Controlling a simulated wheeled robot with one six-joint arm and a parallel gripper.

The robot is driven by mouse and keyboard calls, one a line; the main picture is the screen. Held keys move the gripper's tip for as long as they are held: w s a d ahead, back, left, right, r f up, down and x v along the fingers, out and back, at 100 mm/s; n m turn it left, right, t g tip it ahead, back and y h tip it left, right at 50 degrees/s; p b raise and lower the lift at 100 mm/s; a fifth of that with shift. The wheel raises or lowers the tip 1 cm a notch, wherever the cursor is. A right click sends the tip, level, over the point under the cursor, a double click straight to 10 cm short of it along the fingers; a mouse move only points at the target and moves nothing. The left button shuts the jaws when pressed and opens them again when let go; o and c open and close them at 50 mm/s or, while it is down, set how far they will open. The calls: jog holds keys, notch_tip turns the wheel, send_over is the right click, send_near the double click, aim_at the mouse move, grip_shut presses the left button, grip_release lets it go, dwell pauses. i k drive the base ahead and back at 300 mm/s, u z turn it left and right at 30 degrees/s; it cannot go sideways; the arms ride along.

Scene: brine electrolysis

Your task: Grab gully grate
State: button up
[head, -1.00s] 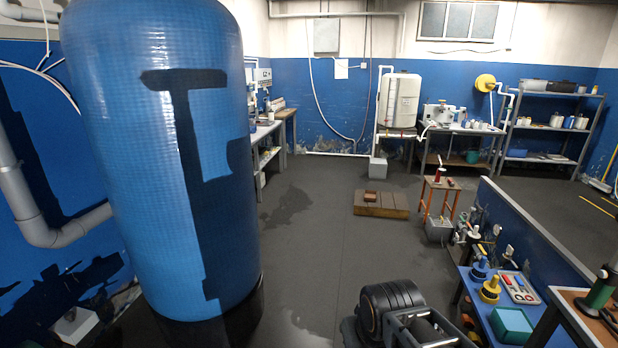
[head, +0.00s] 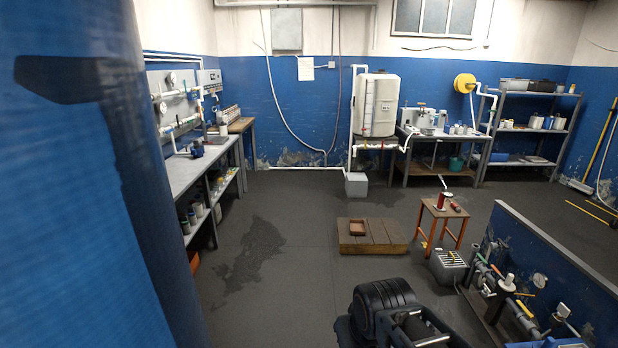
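A grey box with dark slots across its top (head: 450,262) stands on the floor at the right, at the end of the low blue wall. The slotted top looks like a grate, but it is too small to tell whether it is the gully grate. Black parts of my own arm show at the bottom centre. My gripper's fingers are not in view, and nothing held can be seen.
A large blue tank (head: 70,180) fills the left edge. An orange stool (head: 443,222) stands beside the grey box. A low blue wall (head: 550,260) with pipework is at right. Floor between is clear.

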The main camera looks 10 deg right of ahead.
aim_at(449, 259)
jog(key=z, duration=0.3)
jog(key=i, duration=2.25)
jog(key=z, duration=1.15)
jog(key=i, duration=2.3)
jog(key=z, duration=0.9)
jog(key=i, duration=0.6)
jog(key=z, duration=0.05)
